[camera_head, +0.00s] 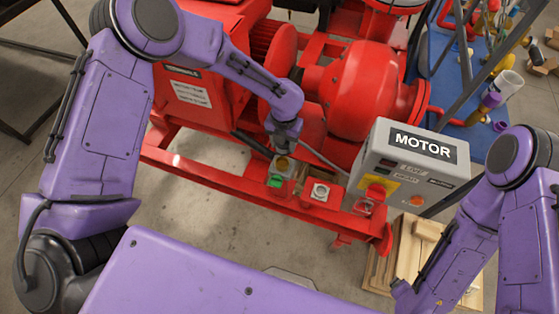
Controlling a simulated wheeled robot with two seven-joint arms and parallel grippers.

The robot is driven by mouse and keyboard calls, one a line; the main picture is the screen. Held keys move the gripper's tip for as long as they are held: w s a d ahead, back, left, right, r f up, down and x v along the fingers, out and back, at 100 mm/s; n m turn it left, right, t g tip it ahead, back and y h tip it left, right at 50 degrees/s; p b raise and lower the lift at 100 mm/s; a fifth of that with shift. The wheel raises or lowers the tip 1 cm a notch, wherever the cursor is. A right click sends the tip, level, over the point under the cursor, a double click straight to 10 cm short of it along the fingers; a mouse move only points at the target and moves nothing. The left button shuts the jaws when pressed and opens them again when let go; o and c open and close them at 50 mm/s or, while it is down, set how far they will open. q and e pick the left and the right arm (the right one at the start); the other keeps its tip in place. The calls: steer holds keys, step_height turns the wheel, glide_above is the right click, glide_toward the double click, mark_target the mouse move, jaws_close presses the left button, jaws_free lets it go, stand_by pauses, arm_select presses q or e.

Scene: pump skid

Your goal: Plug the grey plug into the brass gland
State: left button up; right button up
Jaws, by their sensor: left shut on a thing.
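My left gripper (284,148) points down over the front rail of the red skid and is shut on the grey plug, which is mostly hidden by the fingers. A grey cable (322,158) runs from beside the gripper down to the right. The brass gland (282,163) shows as a small yellowish round part right below the fingertips, on a small grey box (279,180) with a green face. I cannot tell whether plug and gland touch. My right arm comes in at the right; its gripper is not in view.
A grey MOTOR control box (415,160) with a red button stands to the right. Another small box (320,192) sits on the rail beside the gland's box. The red pump (365,90) rises behind. A wooden pallet (410,250) lies at lower right.

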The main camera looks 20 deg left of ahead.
mark_target(282, 151)
arm_select(q)
steer(key=shift+w+a+m, duration=0.25)
steer(key=shift+a+m, duration=0.15)
steer(key=shift+m, duration=0.1)
steer(key=shift+s+m, duration=0.1)
steer(key=shift+m, duration=0.3)
steer(key=shift+d, duration=0.15)
steer(key=shift+s+d+f+m+b, duration=0.2)
steer(key=shift+f+m+b, duration=0.1)
steer(key=shift+b, duration=0.1)
steer(key=f+b, duration=0.3)
steer(key=shift+w+a+f, duration=0.15)
steer(key=shift+a+f, duration=0.05)
steer(key=shift+f+b, duration=0.75)
steer(key=shift+r, duration=0.15)
steer(key=shift+p, duration=0.55)
steer(key=shift+f+b, duration=1.15)
steer(key=shift+f, duration=0.6)
